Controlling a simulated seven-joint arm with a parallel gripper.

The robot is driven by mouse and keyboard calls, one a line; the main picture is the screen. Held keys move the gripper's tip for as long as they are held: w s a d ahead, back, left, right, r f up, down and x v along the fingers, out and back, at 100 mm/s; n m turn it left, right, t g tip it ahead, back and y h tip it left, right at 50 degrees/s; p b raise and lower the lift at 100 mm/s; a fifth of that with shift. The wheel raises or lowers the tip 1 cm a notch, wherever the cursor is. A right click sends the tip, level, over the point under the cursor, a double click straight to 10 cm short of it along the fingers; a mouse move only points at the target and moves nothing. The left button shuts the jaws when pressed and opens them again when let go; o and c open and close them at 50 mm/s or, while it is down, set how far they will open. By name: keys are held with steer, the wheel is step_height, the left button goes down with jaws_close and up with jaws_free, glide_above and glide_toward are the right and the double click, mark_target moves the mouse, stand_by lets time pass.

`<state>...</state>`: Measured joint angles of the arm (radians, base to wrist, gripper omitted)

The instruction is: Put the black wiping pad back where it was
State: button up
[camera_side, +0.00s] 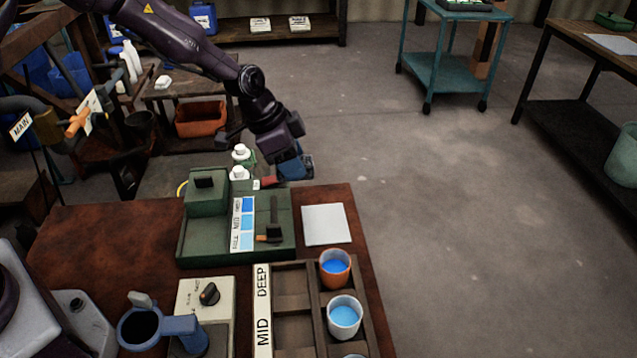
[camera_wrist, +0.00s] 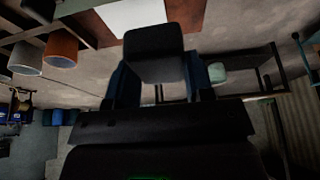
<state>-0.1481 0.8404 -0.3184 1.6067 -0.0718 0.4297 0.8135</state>
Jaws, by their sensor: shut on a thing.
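The black wiping pad (camera_wrist: 153,42) shows in the wrist view as a dark block between the two blue fingers of my gripper (camera_wrist: 158,72). My gripper is shut on it. In the side view my gripper (camera_side: 294,168) is in the air at the far edge of the brown table, beyond the green tray (camera_side: 190,248) and the white square sheet (camera_side: 326,225). The pad cannot be made out clearly there. The sheet lies bare right of the tray and also shows at the top of the wrist view (camera_wrist: 130,16).
The green tray carries a blue-shaded card (camera_side: 243,224) and a dark tool with an orange end (camera_side: 270,236). White-capped bottles (camera_side: 239,173) stand close left of my gripper. A wooden rack (camera_side: 292,318) holds an orange cup (camera_side: 335,268) and a white cup (camera_side: 345,317) of blue liquid.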

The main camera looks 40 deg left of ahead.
glide_above(325, 195)
steer(key=s, duration=0.1)
steer(key=f, duration=0.4)
steer(key=a+f, duration=0.1)
steer(key=f, duration=0.1)
steer(key=shift+s+f, duration=0.1)
steer(key=shift+f, duration=1.7)
steer(key=shift+f, duration=0.15)
steer(key=o, duration=0.9)
